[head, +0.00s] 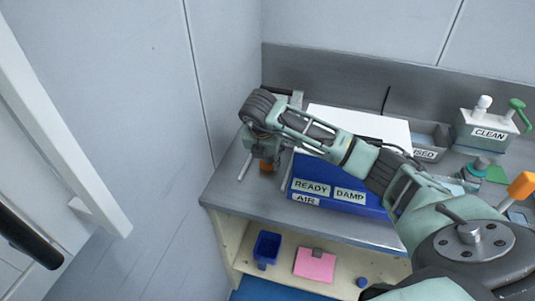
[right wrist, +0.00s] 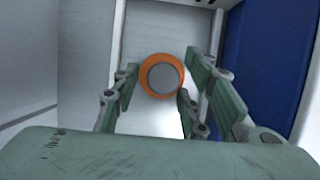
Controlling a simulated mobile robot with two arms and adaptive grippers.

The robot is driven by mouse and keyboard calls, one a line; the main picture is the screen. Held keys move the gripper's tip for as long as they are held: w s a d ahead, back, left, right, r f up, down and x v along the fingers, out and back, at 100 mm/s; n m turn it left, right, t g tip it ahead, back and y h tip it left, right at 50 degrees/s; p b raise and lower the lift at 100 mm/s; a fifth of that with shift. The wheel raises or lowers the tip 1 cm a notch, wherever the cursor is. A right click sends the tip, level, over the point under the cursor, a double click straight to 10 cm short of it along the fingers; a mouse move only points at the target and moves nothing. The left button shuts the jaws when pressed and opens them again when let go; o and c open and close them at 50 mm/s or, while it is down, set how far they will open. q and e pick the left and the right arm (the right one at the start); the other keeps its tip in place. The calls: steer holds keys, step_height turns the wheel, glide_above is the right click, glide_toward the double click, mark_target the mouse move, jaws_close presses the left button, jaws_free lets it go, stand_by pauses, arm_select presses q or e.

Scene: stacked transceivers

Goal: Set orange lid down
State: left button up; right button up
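The orange lid (head: 266,166) is low at the left end of the counter in the head view, just under my right gripper (head: 258,150). In the right wrist view it is an orange ring with a grey round centre (right wrist: 143,76), lying between the fingertips of my right gripper (right wrist: 162,72). The fingers stand apart on both sides, with a narrow gap on the right. The lid seems to rest on the counter, but its underside is hidden. My left gripper is out of view.
A blue bin (head: 318,205) labelled READY, DAMP and AIR stands right of the lid; its side shows in the wrist view (right wrist: 268,60). A CLEAN container (head: 488,132) is at the back right. The wall is close on the left, and the counter's front-left corner is bare.

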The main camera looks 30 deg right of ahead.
steer(key=shift+r, duration=0.1)
steer(key=b+v, duration=0.2)
steer(key=v, duration=1)
